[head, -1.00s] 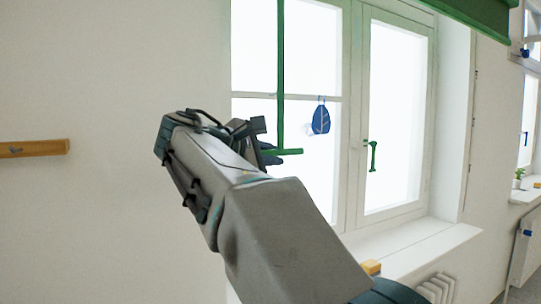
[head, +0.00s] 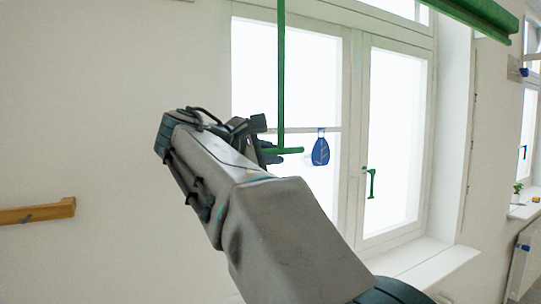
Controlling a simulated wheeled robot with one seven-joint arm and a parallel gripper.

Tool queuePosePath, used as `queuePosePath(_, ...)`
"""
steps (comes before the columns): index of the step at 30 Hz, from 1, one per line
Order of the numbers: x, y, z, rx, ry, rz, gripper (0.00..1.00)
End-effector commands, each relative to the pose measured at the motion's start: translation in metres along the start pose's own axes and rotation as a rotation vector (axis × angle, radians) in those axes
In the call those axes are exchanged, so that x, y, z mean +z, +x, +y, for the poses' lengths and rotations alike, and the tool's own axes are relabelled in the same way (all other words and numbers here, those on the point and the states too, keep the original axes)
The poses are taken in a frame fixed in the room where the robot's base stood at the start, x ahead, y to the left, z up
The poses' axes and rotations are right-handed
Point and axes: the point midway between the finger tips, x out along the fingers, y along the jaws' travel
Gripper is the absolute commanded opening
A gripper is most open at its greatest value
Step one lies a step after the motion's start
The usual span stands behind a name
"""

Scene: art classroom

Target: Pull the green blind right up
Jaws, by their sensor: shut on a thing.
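The green blind (head: 478,14) shows at the top right as a roll with a green bar along its lower edge. Its upper part is out of the picture. A green pull rod (head: 281,80) runs down from the top edge in front of the left window pane. It ends in a short green crossbar (head: 290,150). My gripper (head: 267,152) is shut on this crossbar near its left end. The fingertips are partly hidden behind my wrist and small in the picture.
The white window has a green handle (head: 371,183) on its right sash. A white sill (head: 425,258) lies below. A wooden rail (head: 40,212) is on the left wall.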

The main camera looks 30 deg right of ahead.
Motion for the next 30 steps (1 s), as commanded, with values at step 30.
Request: queuePosePath(30,0.014,-0.007,0.022,0.004,0.002,0.000,0.36)
